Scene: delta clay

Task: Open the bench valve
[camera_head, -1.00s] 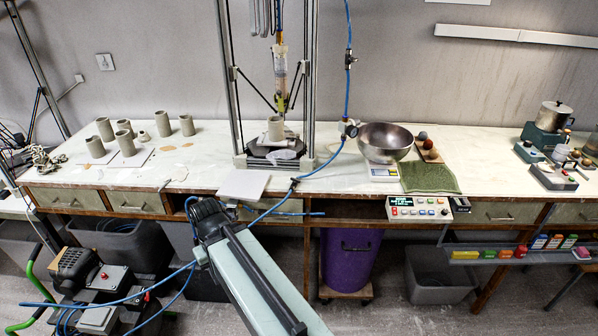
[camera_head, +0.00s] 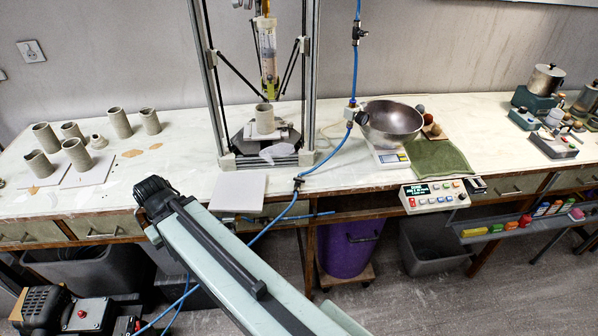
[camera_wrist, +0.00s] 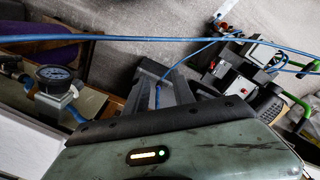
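A blue hose hangs down past a dark inline fitting (camera_head: 358,34) to a pale block with a dark round part (camera_head: 352,113). It runs on to a small dark fitting (camera_head: 299,184) at the bench's front edge. I cannot tell which fitting is the bench valve, nor any handle's position. The wrist view shows a round gauge (camera_wrist: 55,76) on a pale block at left and a blue hose crossing the top. Two dark finger-like parts of my gripper (camera_wrist: 165,92) stand apart there, with blue hose visible between them. In the head view my arm reaches up-left; my gripper cannot be made out.
A steel bowl (camera_head: 393,124) stands on a scale beside a green towel (camera_head: 442,158). Several clay cylinders stand at left. A white board (camera_head: 238,192) lies at the front edge. A button panel (camera_head: 435,194) and purple bin (camera_head: 346,248) are right of my arm. A compressor (camera_head: 50,308) stands lower left.

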